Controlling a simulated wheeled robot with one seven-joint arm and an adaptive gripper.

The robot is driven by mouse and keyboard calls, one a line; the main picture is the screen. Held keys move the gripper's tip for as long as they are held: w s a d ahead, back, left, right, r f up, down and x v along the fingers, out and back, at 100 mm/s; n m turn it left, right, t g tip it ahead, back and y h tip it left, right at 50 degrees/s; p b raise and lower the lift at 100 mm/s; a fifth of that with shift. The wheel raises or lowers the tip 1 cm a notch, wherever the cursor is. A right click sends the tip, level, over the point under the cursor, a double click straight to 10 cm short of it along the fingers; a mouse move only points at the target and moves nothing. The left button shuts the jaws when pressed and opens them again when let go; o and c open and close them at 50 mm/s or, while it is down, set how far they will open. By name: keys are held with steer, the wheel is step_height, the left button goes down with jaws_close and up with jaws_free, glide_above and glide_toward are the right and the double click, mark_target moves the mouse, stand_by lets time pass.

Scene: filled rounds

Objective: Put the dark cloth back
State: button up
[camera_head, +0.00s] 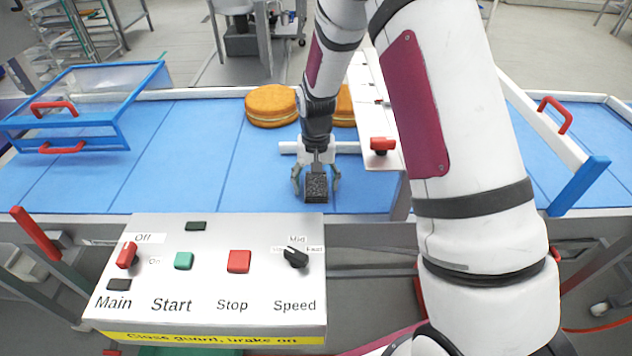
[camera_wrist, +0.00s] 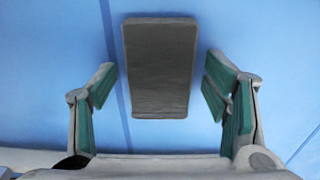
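A dark, rectangular, slab-like piece that looks like the dark cloth (camera_head: 316,188) is over the near part of the blue conveyor belt. It also shows in the wrist view (camera_wrist: 160,65), dark brown-grey and flat-faced, against the blue belt. My gripper (camera_head: 316,178) points down at it, one finger on each side. In the wrist view my gripper (camera_wrist: 160,88) is open, with blue showing between the cloth and both green-padded fingers. I cannot tell whether the cloth's underside touches the belt.
A control panel (camera_head: 210,285) with switches and buttons stands in front of the belt (camera_head: 180,150). Two filled rounds sit behind my gripper, one clearly visible (camera_head: 271,105). A blue-framed clear guard (camera_head: 85,105) is at left, another frame (camera_head: 578,185) at right.

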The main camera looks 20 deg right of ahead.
step_height(320, 180, up, 11)
steer(key=b, duration=0.1)
step_height(320, 180, up, 8)
steer(key=t, duration=0.1)
glide_above(316, 182)
steer(key=s, duration=0.5)
steer(key=s+r+n+t, duration=0.1)
steer(key=s+r, duration=0.4)
steer(key=s, duration=0.6)
steer(key=s+r+n+t, duration=0.2)
steer(key=s+r, duration=0.3)
steer(key=s, duration=0.6)
steer(key=shift+n+t, duration=0.3)
steer(key=shift+t, duration=0.3)
steer(key=shift+s, duration=0.1)
